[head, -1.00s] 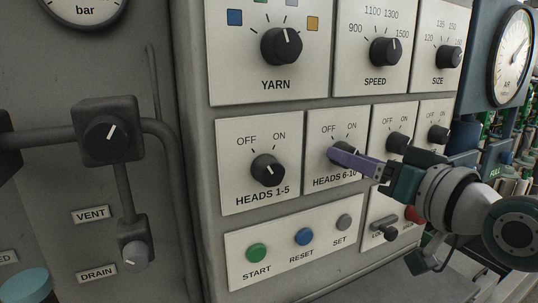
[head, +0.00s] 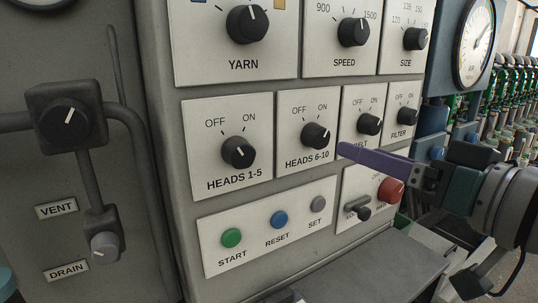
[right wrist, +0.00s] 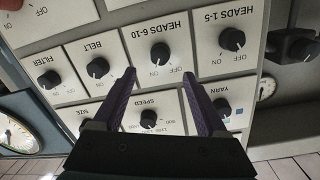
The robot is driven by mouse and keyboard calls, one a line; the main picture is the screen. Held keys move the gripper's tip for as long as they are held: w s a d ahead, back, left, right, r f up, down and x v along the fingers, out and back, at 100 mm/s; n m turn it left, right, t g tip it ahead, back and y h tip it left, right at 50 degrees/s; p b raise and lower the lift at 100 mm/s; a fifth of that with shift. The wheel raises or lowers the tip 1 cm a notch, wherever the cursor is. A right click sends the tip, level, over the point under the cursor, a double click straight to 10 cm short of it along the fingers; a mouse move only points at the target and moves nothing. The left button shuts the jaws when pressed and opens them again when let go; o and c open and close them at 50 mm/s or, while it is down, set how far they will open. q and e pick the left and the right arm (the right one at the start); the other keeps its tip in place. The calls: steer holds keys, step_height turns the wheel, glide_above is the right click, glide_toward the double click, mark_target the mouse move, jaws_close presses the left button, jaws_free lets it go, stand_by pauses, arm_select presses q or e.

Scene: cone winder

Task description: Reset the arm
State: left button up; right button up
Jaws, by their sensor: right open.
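My right gripper (head: 342,151) comes in from the right in the head view, with purple fingers. It is open and empty, just right of and below the HEADS 6-10 knob (head: 315,136), apart from it. In the right wrist view, upside down, the two spread fingers (right wrist: 158,75) stand on either side below that black knob (right wrist: 160,53), with nothing between the tips. The knob's white mark seems to lean toward ON. My left gripper is not in view.
The HEADS 1-5 knob (head: 238,152) is to the left, the BELT knob (head: 369,124) above my fingers. START (head: 231,238), RESET (head: 279,219) and SET (head: 317,204) buttons sit below. A red button (head: 391,190) is close under the gripper. A grey ledge (head: 375,265) juts out below.

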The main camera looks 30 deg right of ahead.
steer(key=shift+s+r, duration=0.1)
steer(key=shift+s, duration=0.5)
steer(key=s+a+f+n+g+y, duration=0.1)
steer(key=s+a+f+n+g, duration=0.25)
steer(key=a+f+g, duration=0.45)
steer(key=s+a+f+n+g+h, duration=0.1)
steer(key=s+f+g, duration=0.1)
steer(key=s+f, duration=0.3)
steer(key=s+a+f+g, duration=0.2)
steer(key=s+f+g, duration=0.1)
steer(key=s, duration=0.4)
step_height(320, 180, up, 34)
steer(key=s+p, duration=0.1)
steer(key=p, duration=3.2)
steer(key=shift+s+d+f+g+h, duration=0.15)
steer(key=shift+d+f+g+h, duration=0.1)
steer(key=shift+g+h, duration=0.15)
steer(key=shift+n, duration=0.25)
